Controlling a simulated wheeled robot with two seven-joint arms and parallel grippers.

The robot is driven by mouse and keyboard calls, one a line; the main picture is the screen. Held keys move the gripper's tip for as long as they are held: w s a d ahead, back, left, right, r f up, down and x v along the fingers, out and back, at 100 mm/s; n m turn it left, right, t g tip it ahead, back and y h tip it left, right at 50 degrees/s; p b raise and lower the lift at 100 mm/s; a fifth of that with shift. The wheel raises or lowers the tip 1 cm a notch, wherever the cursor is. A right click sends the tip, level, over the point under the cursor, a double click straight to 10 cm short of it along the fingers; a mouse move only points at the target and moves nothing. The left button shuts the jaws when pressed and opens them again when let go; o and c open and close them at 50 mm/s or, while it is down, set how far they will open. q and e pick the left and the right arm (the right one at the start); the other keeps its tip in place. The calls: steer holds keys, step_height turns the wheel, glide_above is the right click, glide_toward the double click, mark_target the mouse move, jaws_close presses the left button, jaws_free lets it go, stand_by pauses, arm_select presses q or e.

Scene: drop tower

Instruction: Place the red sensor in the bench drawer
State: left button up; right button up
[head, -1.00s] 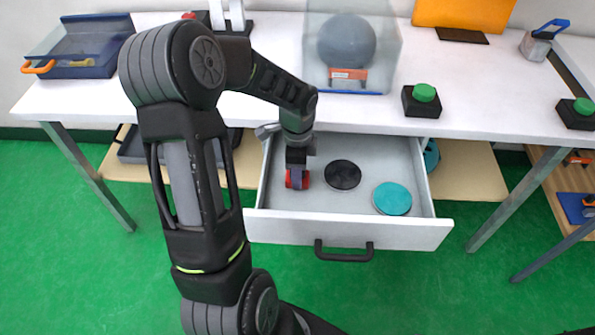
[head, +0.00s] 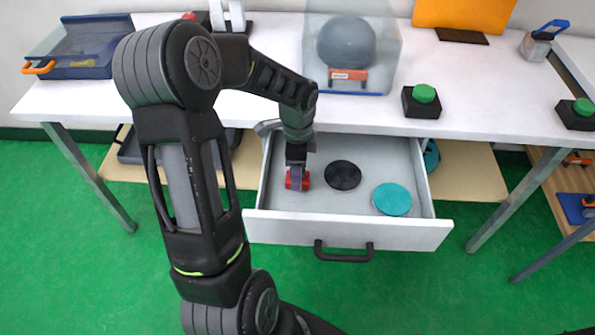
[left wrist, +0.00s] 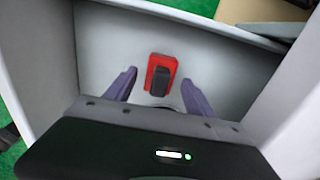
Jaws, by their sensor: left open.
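The red sensor (left wrist: 161,74) lies on the floor of the open bench drawer, with a dark block on its face. In the left wrist view it sits between the two spread fingers of my left gripper (left wrist: 158,90), with a gap on each side. In the head view the red sensor (head: 305,180) shows at the drawer's left side, partly hidden by my left gripper (head: 297,178). My left gripper is open and reaches down into the drawer (head: 290,224). My right gripper is not in view.
A black disc (head: 342,175) and a teal disc (head: 391,199) lie in the drawer to the right. The tabletop (head: 260,108) overhangs the drawer's back. It carries a clear case (head: 385,50), a green button box (head: 423,100) and a blue tray (head: 75,70).

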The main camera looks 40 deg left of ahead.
arm_select(q)
step_height(320, 180, up, 11)
steer(key=p, duration=0.1)
steer(key=shift+f, duration=0.15)
stand_by(0.6)
